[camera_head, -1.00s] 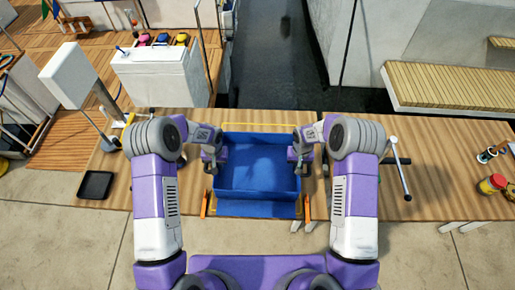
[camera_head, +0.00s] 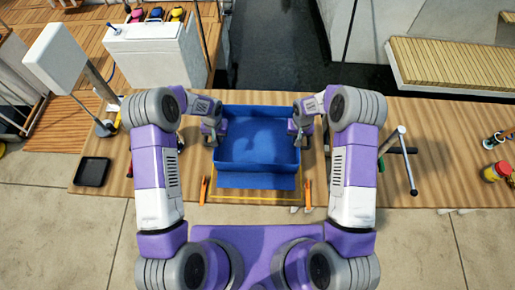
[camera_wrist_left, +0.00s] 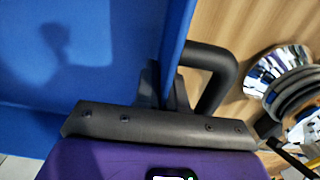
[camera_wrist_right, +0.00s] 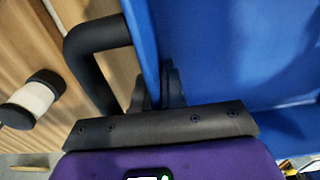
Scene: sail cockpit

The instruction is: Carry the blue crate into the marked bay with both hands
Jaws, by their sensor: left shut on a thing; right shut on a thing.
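The blue crate (camera_head: 257,163) is in front of me at the table's middle, open at the top and apparently empty. My left gripper (camera_head: 213,135) is shut on its left side, and my right gripper (camera_head: 300,133) is shut on its right side. The wrist views show the fingers pinching at the crate wall (camera_wrist_left: 75,50), beside black side handles (camera_wrist_left: 220,70) (camera_wrist_right: 88,55). A yellow line (camera_head: 257,198) of the marked bay shows just in front of the crate; the rest is largely hidden. I cannot tell whether the crate touches the table.
The wooden table (camera_head: 120,190) carries orange uprights (camera_head: 204,190) (camera_head: 309,193) near the crate's front corners. A black tray (camera_head: 92,171) lies left, and a crank handle (camera_head: 404,160) stands right.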

